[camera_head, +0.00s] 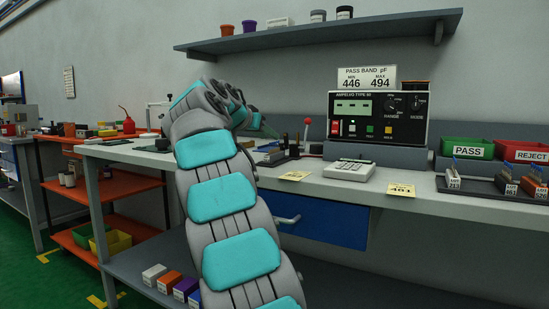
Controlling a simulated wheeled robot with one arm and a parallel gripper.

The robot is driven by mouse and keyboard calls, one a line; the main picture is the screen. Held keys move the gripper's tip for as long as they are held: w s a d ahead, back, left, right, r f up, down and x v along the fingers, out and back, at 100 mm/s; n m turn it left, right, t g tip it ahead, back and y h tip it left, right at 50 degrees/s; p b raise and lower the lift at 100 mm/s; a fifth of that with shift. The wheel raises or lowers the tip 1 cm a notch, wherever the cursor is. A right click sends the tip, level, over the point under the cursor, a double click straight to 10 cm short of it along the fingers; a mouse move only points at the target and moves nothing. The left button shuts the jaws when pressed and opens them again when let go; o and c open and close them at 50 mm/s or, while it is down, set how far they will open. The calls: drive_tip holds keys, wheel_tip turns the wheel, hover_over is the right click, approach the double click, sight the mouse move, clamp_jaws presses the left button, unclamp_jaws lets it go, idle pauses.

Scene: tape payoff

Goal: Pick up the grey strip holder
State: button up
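I cannot single out the grey strip holder with certainty. Small dark items (270,157) stand on the bench just right of my arm, too small to tell apart. My arm rises from the bottom and bends over the bench, hiding part of it. The end of my arm, with my gripper (249,117), is above the bench at its left-middle. The fingers are too small and partly hidden, so their opening and any hold cannot be told.
A meter box (378,120) and a white keypad device (349,170) stand on the grey bench (330,187). A dark tray (481,189) holds labelled parts at right, before a green PASS bin (467,149) and a red REJECT bin (524,152). A shelf (320,33) hangs above.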

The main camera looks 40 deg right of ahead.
sight(274, 142)
drive_tip(key=x, duration=0.4)
drive_tip(key=shift+s+d+f, duration=0.2)
drive_tip(key=shift+f, duration=0.3)
clamp_jaws()
idle(0.9)
